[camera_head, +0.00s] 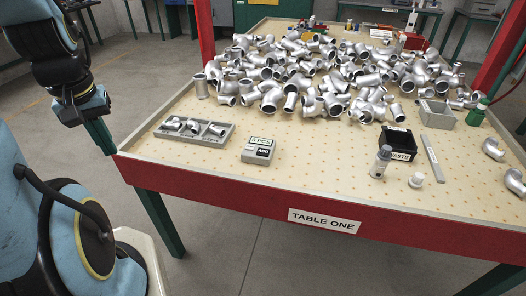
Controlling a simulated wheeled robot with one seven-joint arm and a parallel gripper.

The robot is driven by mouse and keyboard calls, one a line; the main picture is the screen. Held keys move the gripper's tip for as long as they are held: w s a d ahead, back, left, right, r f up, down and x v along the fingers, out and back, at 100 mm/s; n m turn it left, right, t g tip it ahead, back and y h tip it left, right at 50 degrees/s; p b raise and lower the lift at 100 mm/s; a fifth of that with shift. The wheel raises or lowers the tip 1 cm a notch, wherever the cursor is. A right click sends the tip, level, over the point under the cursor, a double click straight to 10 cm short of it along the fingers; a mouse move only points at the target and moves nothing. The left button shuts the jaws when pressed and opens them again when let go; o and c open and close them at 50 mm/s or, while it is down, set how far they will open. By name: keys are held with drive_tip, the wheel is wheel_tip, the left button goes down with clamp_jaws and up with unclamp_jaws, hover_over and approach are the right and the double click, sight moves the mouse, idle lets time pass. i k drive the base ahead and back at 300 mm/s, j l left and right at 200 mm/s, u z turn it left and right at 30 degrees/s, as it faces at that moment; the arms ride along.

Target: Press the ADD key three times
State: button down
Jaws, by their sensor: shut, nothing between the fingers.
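A small grey counter box (258,152) stands near the front edge of the table, left of centre. Its upper plate (262,140) seems to read "0 PCS", though the digit is small. The dark-labelled ADD key (264,152) is on its front right part. My gripper (84,110) is at the upper left, at the end of my raised arm, off the table's left edge and well apart from the counter. It is shut and empty; its fingertips are hard to make out.
A grey compartment tray (196,141) with fittings lies left of the counter. A large heap of metal fittings (300,75) covers the table's back. The table's front middle is clear.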

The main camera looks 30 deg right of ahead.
sight(262, 152)
drive_tip(key=i+j+z, duration=0.1)
drive_tip(key=z, duration=0.25)
drive_tip(key=i+j+z, duration=0.15)
drive_tip(key=i+z, duration=0.2)
drive_tip(key=i+j+z, duration=0.15)
drive_tip(key=z, duration=0.25)
